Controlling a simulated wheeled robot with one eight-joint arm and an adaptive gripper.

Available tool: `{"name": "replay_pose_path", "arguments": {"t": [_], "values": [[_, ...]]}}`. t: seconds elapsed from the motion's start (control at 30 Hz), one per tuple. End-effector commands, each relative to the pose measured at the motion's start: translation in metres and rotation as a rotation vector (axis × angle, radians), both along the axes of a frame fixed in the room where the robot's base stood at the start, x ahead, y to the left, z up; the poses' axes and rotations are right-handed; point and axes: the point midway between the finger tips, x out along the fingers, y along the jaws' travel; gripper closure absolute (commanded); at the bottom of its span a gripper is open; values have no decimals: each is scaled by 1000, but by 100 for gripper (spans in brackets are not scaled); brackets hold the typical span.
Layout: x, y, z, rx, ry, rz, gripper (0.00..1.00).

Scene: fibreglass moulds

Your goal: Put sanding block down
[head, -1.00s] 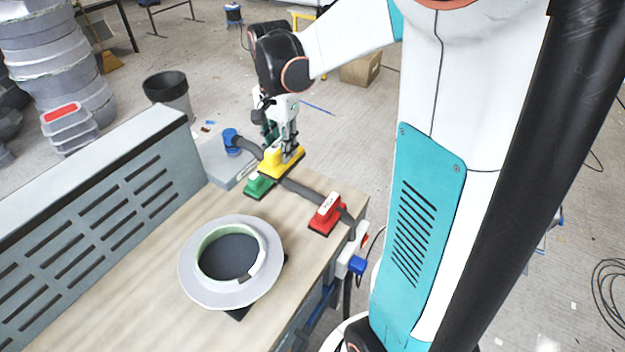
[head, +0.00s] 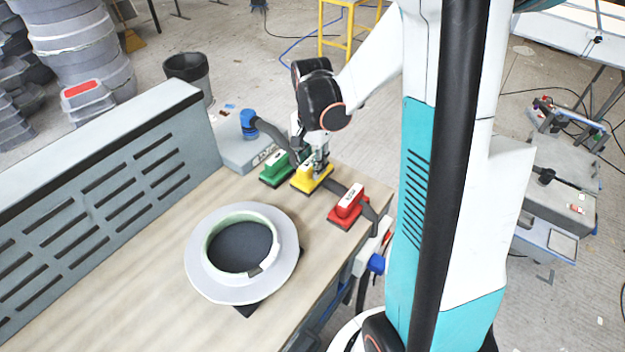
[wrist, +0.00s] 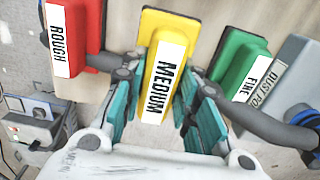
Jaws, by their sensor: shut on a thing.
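The yellow sanding block (head: 308,180), labelled MEDIUM, is at the table's far end between the green and red blocks. My gripper (head: 318,168) is above it with its fingers shut on it. In the wrist view, the yellow block (wrist: 166,75) lies between the teal finger pads of my gripper (wrist: 158,108). The block appears at table height; whether its underside touches the table I cannot tell. The green block (head: 277,168), labelled FINE, is left of it, and the red block (head: 347,203), labelled ROUGH, is right of it.
A round mould (head: 205,284) stands on the workbench (head: 165,305). A slotted grey panel (head: 100,170) lines the left edge. Bare wood lies around the mould.

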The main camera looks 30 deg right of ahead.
Motion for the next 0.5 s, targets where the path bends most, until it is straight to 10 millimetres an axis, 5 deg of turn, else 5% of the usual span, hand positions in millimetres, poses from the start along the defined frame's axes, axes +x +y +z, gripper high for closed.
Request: {"name": "replay_pose_path", "arguments": {"t": [0.5], "values": [[0,0,-50,0,0,0,98]]}}
